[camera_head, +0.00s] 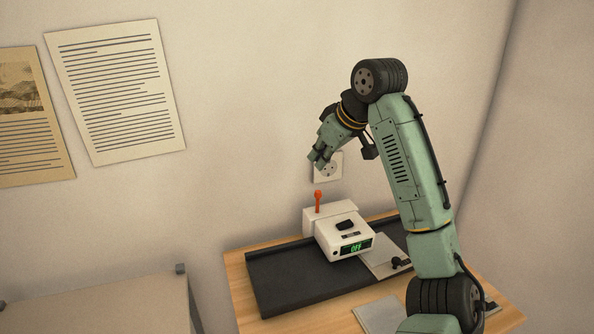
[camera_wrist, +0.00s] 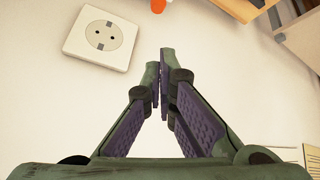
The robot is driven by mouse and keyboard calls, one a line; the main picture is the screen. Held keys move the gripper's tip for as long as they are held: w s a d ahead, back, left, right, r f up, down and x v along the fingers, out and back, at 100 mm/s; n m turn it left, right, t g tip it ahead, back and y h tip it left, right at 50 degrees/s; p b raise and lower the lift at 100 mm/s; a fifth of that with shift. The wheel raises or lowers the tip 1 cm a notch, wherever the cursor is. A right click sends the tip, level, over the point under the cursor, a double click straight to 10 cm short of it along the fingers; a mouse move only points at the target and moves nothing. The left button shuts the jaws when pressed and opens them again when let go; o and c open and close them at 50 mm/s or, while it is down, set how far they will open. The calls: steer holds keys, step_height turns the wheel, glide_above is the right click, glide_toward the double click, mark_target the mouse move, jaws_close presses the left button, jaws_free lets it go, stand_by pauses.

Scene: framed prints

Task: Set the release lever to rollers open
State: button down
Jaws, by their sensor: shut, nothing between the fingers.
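The release lever (camera_head: 318,201) is a thin orange-red stick with a knob, standing up from the back left of a white machine (camera_head: 343,232) in the head view. The machine's green display reads OFF. In the wrist view an orange piece (camera_wrist: 158,5), apparently the lever's end, is cut off at the top edge. My gripper (camera_head: 317,160) is above the lever, in front of the wall, and does not touch it. In the wrist view my gripper's fingertips (camera_wrist: 160,55) are together and empty.
The machine stands on a dark mat (camera_head: 280,283) on a wooden table (camera_head: 238,292). A wall socket (camera_head: 328,166) is close behind my gripper; it also shows in the wrist view (camera_wrist: 102,38). A grey panel (camera_head: 380,262) lies right of the machine. Another table (camera_head: 100,305) is at left.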

steer(key=shift+s+d, duration=0.1)
steer(key=shift+d, duration=0.7)
steer(key=p, duration=0.3)
glide_above(318, 203)
steer(key=w+a, duration=0.2)
step_height(318, 203, down, 8)
steer(key=shift+d+f, duration=0.1)
steer(key=shift+d, duration=0.05)
steer(key=shift+f+b, duration=0.1)
steer(key=shift+b, duration=0.2)
steer(key=shift+f, duration=0.1)
steer(key=shift+b, duration=0.4)
steer(key=shift+s+d+t, duration=0.1)
steer(key=shift+s+t, duration=0.2)
steer(key=shift+t, duration=0.1)
